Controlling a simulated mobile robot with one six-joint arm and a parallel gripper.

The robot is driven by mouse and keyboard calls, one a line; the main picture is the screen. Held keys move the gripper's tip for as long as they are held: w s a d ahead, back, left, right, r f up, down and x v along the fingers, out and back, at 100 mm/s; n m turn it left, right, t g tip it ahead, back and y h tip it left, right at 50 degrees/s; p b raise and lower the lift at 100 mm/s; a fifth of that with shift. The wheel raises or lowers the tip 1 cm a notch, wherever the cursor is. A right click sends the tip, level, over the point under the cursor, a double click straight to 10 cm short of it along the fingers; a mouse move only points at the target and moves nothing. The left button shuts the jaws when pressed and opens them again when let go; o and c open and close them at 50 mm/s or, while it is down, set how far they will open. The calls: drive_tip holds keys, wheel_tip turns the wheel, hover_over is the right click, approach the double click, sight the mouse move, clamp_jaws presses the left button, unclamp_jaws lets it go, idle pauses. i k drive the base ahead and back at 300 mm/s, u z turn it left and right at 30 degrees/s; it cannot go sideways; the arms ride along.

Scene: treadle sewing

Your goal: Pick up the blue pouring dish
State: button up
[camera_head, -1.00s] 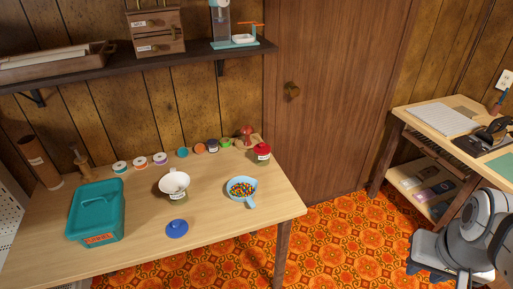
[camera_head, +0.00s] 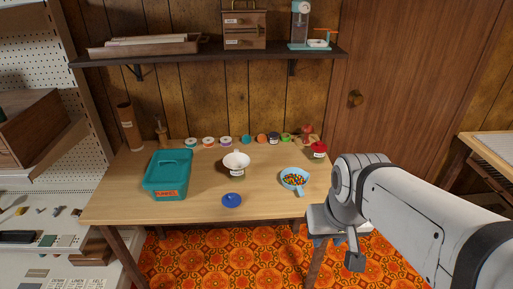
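The blue pouring dish (camera_head: 298,188) sits on the right part of the wooden table, near its front edge. It is filled with small multicoloured pieces, and its handle or spout points toward the front. My gripper (camera_head: 338,246) is at the right, in front of the table's right front corner, apart from the dish. Its fingers are small and partly hidden by the wrist, so I cannot tell whether they are open.
On the table (camera_head: 205,208) stand a teal bin (camera_head: 168,176), a white funnel bowl (camera_head: 236,160) on a jar, a blue lid (camera_head: 232,201) and a red-lidded jar (camera_head: 318,150). Several spools line the back. A shelf (camera_head: 200,56) hangs above. Pegboard shelving (camera_head: 55,120) stands left.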

sight(300, 172)
drive_tip(key=u, duration=0.05)
drive_tip(key=i, duration=1)
